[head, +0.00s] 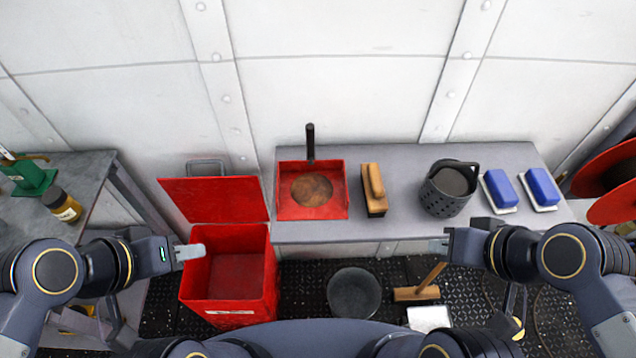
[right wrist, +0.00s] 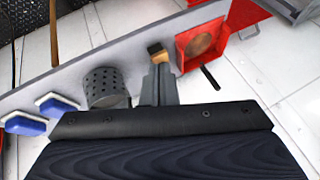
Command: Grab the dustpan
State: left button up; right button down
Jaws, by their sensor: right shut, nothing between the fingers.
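The red dustpan (head: 331,206) lies on the grey bench with its black handle pointing to the wall and a brown heap in its pan. It also shows in the right wrist view (right wrist: 190,41), beyond my fingers. My right gripper (head: 436,246) is shut and empty, in front of the bench's front edge and to the right of the dustpan. Its closed fingers show in the right wrist view (right wrist: 159,72). My left gripper (head: 190,252) is over the left side of the red bin, away from the dustpan; I cannot tell whether its fingers are apart.
A wooden brush (head: 375,196) lies just right of the dustpan. Further right on the bench (head: 410,162) are a dark perforated basket (head: 449,192) and two blue-and-white scrubbers (head: 500,190). The open red bin (head: 187,285) and a dark bucket (head: 354,292) stand on the floor.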

aim_at(311, 189)
jog(key=l+u, duration=0.15)
jog(key=u, duration=0.3)
jog(key=l+u, duration=0.15)
jog(key=u, duration=0.25)
jog(key=l+u, duration=0.1)
jog(key=u, duration=0.35)
jog(key=k+l+u, duration=0.1)
jog(key=u, duration=0.3)
